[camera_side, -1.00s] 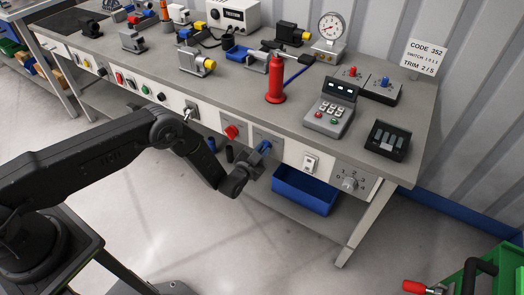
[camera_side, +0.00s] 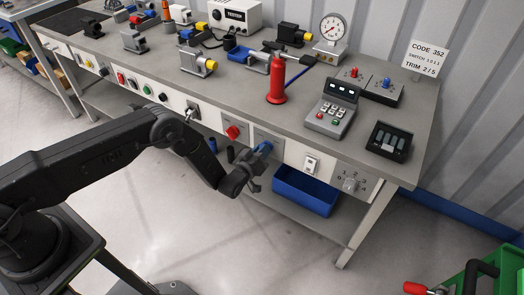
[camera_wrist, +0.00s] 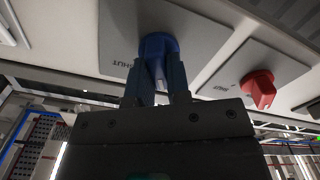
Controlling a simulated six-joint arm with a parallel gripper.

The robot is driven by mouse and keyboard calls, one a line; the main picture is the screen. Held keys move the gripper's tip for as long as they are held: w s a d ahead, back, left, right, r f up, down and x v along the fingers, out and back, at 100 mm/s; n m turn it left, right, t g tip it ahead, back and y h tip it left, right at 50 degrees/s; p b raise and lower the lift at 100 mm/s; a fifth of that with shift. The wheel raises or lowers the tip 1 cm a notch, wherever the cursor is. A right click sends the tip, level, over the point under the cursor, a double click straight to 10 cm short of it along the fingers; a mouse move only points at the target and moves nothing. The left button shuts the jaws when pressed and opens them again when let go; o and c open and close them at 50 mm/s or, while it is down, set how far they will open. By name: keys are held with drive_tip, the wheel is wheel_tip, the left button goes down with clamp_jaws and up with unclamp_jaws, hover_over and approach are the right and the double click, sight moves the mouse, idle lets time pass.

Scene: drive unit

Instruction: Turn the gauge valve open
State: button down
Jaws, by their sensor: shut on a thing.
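A blue valve handle (camera_wrist: 157,50) sits on a pale plate on the bench's front panel, seen close in the wrist view; it also shows small in the side view (camera_side: 265,146). My gripper (camera_wrist: 157,84) is shut on this handle, one finger on each side of it. In the side view my gripper (camera_side: 257,158) reaches up to the panel from below and partly covers the handle. Lettering on the plate is upside down in the wrist view. A round white-faced gauge (camera_side: 333,27) stands on the bench top; its reading is too small to tell.
A red knob (camera_wrist: 260,88) is on the neighbouring plate, and it shows left of the blue handle in the side view (camera_side: 233,132). A white switch (camera_side: 311,164) is further right. Open floor lies in front.

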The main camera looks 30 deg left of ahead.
drive_tip(key=shift+n, duration=1.3)
drive_tip(key=shift+f+n, duration=0.1)
drive_tip(key=shift+n, duration=0.2)
drive_tip(key=c, duration=1.1)
unclamp_jaws()
drive_tip(key=s, duration=1.3)
drive_tip(key=shift+s, duration=0.4)
